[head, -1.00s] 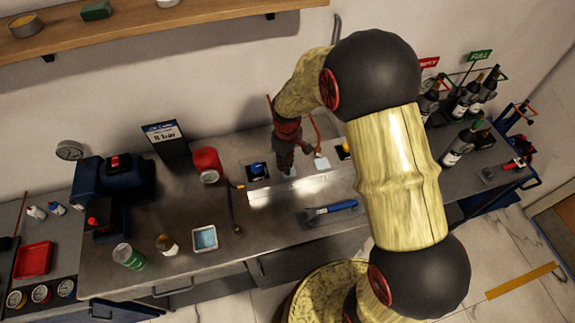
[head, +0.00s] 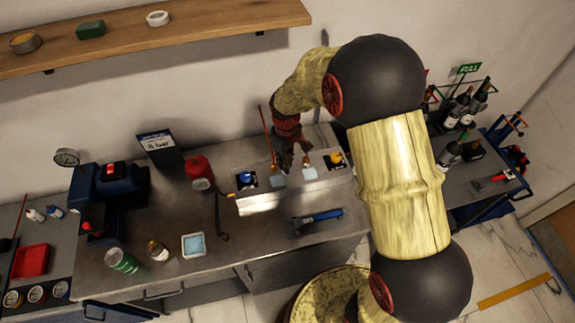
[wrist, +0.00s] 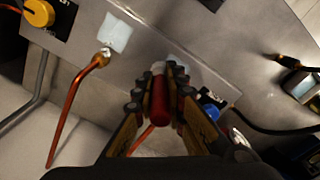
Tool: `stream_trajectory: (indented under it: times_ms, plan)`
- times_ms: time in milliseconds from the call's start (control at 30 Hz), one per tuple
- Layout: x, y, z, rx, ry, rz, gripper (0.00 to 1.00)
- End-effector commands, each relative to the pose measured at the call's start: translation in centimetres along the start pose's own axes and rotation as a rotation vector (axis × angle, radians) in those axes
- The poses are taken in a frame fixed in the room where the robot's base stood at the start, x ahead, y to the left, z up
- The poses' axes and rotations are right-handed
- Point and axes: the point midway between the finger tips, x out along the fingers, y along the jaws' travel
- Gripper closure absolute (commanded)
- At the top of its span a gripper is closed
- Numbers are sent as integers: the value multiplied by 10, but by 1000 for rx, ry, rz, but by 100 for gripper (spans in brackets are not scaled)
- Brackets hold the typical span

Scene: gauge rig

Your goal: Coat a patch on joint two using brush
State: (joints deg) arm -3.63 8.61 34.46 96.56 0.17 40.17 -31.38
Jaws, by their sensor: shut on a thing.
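My gripper (wrist: 158,95) is shut on a red-handled brush (wrist: 159,105) in the wrist view. Its pale tip points at the panel, close to a pale patch partly hidden by my fingers; I cannot tell whether it touches. Another pale square patch (wrist: 116,33) lies beside a copper pipe joint (wrist: 103,57). In the head view my gripper (head: 288,163) is low over the panel (head: 262,203), between the left patch (head: 278,181) and the right patch (head: 310,173). No label shows which joint is two.
A blue knob (head: 246,178) and a yellow knob (head: 335,157) flank the patches. A blue-handled tool (head: 318,220), a red can (head: 200,171) and a tray with blue contents (head: 193,245) stand on the bench. Bottles (head: 465,105) stand at right.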

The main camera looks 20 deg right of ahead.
Motion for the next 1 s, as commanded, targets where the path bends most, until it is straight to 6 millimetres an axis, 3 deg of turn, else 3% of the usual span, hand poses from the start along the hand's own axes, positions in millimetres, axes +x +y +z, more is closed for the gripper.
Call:
stream_trajectory:
  times_ms: [300, 1000]
  plan:
    - [-26, -1, -5, 2, 1, 1, 100]
    - [-26, -1, -5, 3, 1, 1, 100]
